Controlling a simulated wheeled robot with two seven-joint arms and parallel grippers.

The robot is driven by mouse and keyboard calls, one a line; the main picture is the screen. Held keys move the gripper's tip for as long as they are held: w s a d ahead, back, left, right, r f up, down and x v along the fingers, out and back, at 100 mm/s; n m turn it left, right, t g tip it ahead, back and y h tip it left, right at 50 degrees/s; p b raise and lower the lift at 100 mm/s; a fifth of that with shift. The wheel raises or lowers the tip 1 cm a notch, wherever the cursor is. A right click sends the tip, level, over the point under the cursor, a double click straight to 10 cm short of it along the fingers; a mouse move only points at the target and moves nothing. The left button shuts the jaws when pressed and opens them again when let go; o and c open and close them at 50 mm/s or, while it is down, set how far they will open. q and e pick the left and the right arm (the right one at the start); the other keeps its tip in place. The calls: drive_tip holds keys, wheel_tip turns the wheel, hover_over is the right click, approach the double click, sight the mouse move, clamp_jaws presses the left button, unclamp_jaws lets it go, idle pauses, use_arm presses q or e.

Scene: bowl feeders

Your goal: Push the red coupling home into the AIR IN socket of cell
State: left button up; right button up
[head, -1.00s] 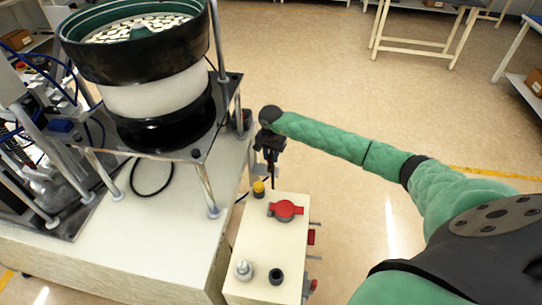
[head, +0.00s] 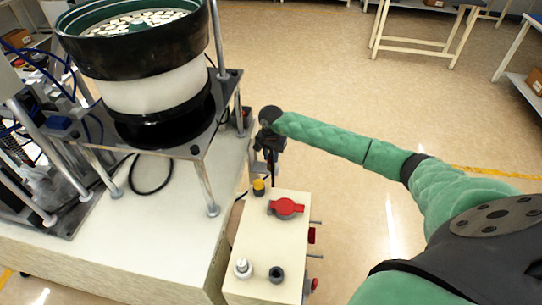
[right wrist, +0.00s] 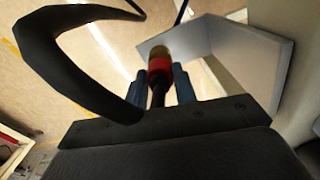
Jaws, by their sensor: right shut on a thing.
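In the right wrist view, the red coupling (right wrist: 160,66) sits between the two blue-grey fingers of my right gripper (right wrist: 168,80), which is shut on it. A dark stem shows below the red band and a yellowish end shows beyond it, in front of a pale angled panel (right wrist: 235,50). I cannot tell whether that end is in a socket or only close to it. No AIR IN label is readable. In the head view, my right gripper (head: 270,158) points down beside the feeder bench, behind the control box; the coupling is too small to make out there. My left gripper is not in view.
The bowl feeder (head: 150,80) stands on the bench (head: 130,235) at left. A black curved cable (right wrist: 75,60) arches close to the right gripper. Floor to the right is open.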

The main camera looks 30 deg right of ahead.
drive_tip(key=shift+f+b, duration=0.45)
drive_tip(key=shift+f, duration=0.1)
drive_tip(key=o, duration=1.3)
drive_tip(key=shift+o, duration=0.2)
drive_tip(key=shift+r, duration=0.2)
drive_tip(key=shift+r+p, duration=0.75)
drive_tip(key=shift+r, duration=2.75)
